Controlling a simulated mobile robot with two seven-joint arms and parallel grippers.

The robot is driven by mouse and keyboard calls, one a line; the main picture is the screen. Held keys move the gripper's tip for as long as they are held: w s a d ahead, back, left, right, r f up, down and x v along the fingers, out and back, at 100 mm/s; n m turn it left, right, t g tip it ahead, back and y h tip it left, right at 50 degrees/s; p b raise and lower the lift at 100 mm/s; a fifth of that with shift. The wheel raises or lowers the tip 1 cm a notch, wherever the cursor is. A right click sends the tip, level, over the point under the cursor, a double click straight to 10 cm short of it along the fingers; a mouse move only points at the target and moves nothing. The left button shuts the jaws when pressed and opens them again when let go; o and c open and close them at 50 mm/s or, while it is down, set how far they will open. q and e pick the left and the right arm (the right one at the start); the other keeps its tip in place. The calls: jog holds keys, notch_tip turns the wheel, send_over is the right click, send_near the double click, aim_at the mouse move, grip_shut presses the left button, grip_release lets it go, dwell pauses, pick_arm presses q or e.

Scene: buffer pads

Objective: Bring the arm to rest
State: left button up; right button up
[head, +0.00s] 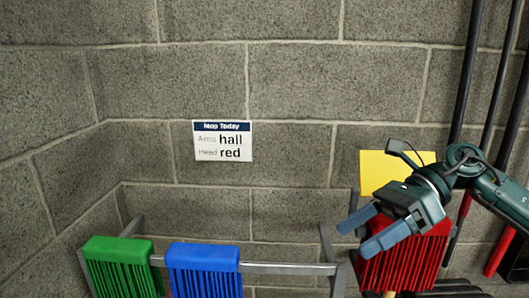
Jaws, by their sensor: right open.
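My right gripper (373,233) is in the head view at the lower right, its arm coming in from the right edge. Its two blue-grey fingers are apart, with nothing between them, and point to the lower left. It is in front of a red brush head (408,262) with bristles hanging down, and covers part of it. Whether the fingers touch the brush cannot be told. My left gripper is out of view.
A blue brush head (203,257) and a green brush head (118,250) sit at a grey metal rail (290,268). A yellow panel (380,170) is behind my right gripper. A sign (223,141) reading "hall" and "red" is on the block wall. Dark poles (466,75) stand at right.

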jog(key=a+f+m+t+y, duration=0.4)
jog(key=a+m+y, duration=0.5)
jog(key=a+m, duration=0.2)
notch_tip(320, 180, down, 7)
jog(key=w+d+m+t+h+p, duration=0.15)
jog(key=m+t+h, duration=0.25)
jog(key=m+t, duration=1.05)
jog(key=s+d+f+m+g+h, duration=0.2)
jog(key=s+f+m+h, duration=0.5)
jog(key=f+m, duration=0.4)
jog(key=s+d+f+m+g+h, duration=0.3)
jog(key=s+f+m+h, duration=0.3)
jog(key=f+m, duration=0.6)
notch_tip(320, 180, down, 2)
jog(key=shift+s+d+f+g+h, duration=0.2)
jog(key=shift+s+d+g+h, duration=0.2)
jog(key=shift+s+d, duration=0.4)
jog(key=shift+a, duration=0.1)
